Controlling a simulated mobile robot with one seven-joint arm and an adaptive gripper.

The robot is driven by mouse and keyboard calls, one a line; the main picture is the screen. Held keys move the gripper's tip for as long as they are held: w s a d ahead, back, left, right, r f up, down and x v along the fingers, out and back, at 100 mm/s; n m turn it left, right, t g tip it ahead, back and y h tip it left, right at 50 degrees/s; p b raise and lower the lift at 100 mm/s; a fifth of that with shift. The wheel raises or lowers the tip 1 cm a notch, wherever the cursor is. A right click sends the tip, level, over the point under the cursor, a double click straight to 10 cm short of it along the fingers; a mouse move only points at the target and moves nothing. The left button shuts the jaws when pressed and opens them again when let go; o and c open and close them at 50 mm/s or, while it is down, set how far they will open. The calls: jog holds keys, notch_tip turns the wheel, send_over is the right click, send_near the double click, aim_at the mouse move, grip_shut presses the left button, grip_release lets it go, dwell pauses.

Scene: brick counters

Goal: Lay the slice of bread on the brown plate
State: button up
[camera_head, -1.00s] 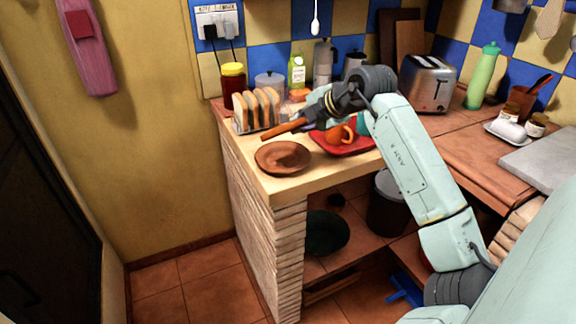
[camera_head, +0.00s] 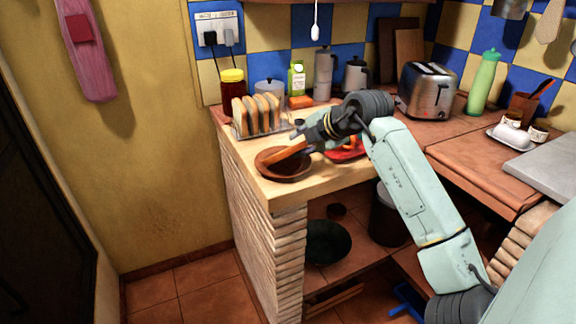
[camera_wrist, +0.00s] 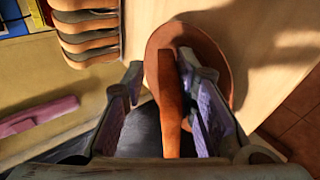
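The slice of bread (camera_head: 285,153) is an orange-brown slab, seen nearly edge-on and tilted over the brown plate (camera_head: 264,166) at the counter's front left. Its lower end appears to meet the plate, though contact is hard to confirm. My gripper (camera_head: 306,142) is just right of and above the plate. In the wrist view, the slice (camera_wrist: 169,95) stands between my spread fingers (camera_wrist: 160,85). A clear gap shows on its left side, and it lies close to the right finger. The plate (camera_wrist: 215,50) shows behind it and to the right.
A rack of bread slices (camera_head: 258,113) stands behind the plate, with a red-brown jar (camera_head: 232,95) behind it. A red tray (camera_head: 345,155) lies right of the plate, partly hidden by my gripper. A toaster (camera_head: 428,90) stands farther right. The counter ends just in front of the plate.

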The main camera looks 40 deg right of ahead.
jog(key=v, duration=0.8)
jog(key=shift+p, duration=0.35)
jog(key=shift+r, duration=0.1)
notch_tip(320, 180, up, 8)
jog(key=s+p, duration=0.2)
jog(key=p, duration=0.1)
jog(key=shift+s+p, duration=0.2)
jog(key=shift+p, duration=0.2)
